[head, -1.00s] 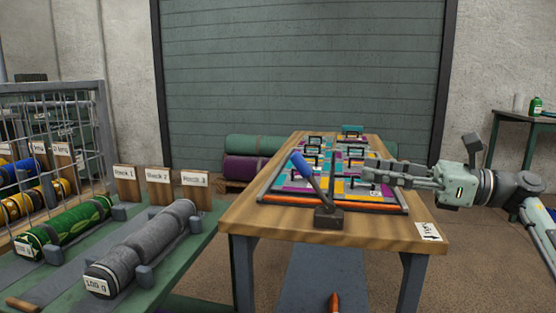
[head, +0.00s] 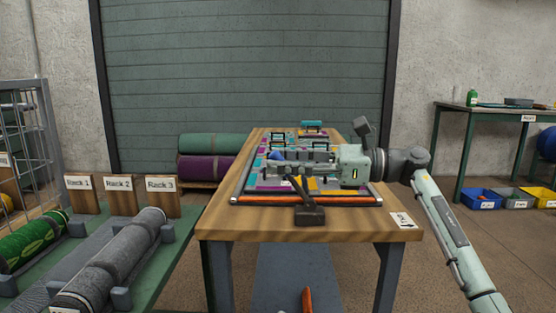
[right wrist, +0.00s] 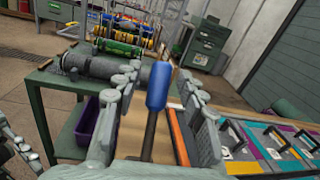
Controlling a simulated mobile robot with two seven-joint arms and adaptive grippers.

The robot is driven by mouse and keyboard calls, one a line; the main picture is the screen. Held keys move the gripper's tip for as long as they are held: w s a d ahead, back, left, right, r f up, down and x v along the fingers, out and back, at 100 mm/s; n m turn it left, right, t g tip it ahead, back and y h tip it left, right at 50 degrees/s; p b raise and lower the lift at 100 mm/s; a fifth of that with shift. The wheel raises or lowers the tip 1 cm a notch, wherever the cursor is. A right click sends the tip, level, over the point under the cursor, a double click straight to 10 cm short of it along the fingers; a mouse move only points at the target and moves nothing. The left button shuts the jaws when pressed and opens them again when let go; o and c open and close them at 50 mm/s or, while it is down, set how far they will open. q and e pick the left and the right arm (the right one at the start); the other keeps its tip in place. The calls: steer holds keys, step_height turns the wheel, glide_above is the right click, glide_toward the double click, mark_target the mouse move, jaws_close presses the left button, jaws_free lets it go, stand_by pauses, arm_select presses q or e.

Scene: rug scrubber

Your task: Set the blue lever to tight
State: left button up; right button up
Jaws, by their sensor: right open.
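The lever has a blue grip (head: 275,156) on a dark shaft. It rises from a dark base block (head: 309,214) at the front of the wooden table and leans up to the left; the gripper partly covers it. In the right wrist view the blue grip (right wrist: 160,86) stands between the two spread fingers of my right gripper (right wrist: 159,78). Gaps show on both sides. In the head view this open gripper (head: 277,163) reaches in from the right at the grip. A grey jointed part at the wrist view's left edge looks like my left gripper (right wrist: 18,148); its jaws are unclear.
A patterned board (head: 340,189) with black handles lies behind the lever base. A white sign (head: 402,220), too small to read surely, lies at the table's front right corner. A rack bench (head: 165,262) with rolled rugs stands left, separated by a gap.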

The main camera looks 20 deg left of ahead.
steer(key=shift+s+a, duration=0.1)
steer(key=shift+a, duration=0.5)
steer(key=shift+c, duration=0.3)
jaws_close()
